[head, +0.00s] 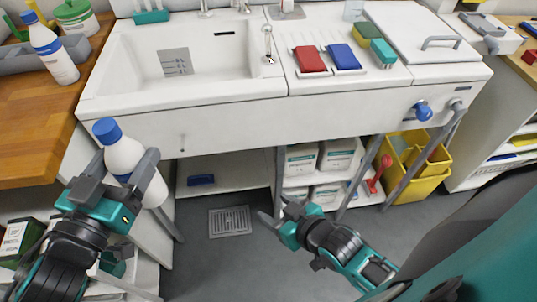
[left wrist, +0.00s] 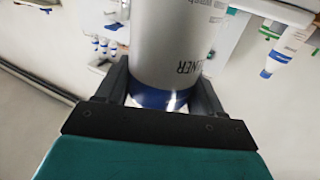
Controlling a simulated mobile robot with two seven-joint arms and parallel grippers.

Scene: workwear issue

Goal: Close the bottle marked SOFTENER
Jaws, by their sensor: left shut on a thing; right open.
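A white bottle (head: 124,157) with a blue cap (head: 107,130) is held by my left gripper (head: 128,170), in front of the sink unit's left end. It is slightly tilted, cap end up. The cap looks seated in the head view, but how tightly cannot be told. My right gripper (head: 275,215) is open and empty, low over the floor, well apart from the bottle.
A yellow bucket (head: 419,182) stands below at right.

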